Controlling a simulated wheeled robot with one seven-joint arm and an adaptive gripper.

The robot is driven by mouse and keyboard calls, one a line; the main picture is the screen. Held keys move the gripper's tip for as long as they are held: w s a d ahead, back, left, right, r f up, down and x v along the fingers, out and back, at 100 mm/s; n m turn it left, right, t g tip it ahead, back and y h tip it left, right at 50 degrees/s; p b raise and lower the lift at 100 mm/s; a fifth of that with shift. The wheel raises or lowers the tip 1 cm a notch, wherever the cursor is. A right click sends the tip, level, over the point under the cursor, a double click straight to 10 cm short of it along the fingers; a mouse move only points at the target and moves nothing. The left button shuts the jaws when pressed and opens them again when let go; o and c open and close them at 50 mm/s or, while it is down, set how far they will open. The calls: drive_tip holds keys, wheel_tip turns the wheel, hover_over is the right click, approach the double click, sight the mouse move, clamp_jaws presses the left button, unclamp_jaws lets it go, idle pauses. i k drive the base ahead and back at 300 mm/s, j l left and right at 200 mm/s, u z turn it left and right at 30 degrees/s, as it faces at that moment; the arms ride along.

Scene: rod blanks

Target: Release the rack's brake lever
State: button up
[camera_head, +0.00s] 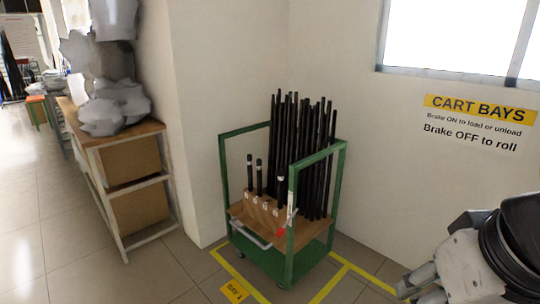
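The rack is a green wheeled cart (340,175) standing in the corner against the wall, loaded with upright black rods (300,150). A small red part (282,231), which looks like the brake lever's grip, shows low beside the cart's front right post; its exact position is too small to tell. My gripper (416,292) is at the lower right, in front of and to the right of the cart, well apart from it. Its fingers are partly cut off by the bottom edge, and I see nothing held in them.
Yellow floor lines (330,288) and a yellow floor label (234,291) mark the bay. A wall sign (479,107) reads "Brake OFF to roll". A shelf (120,140) with boxes and grey lumps stands at the left. The floor at the lower left is clear.

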sight(281, 231)
drive_tip(key=i+j, duration=0.3)
drive_tip(key=j, duration=0.15)
drive_tip(key=i+j, duration=0.25)
drive_tip(key=j, duration=0.15)
drive_tip(key=i+j, duration=0.3)
drive_tip(key=j, duration=0.15)
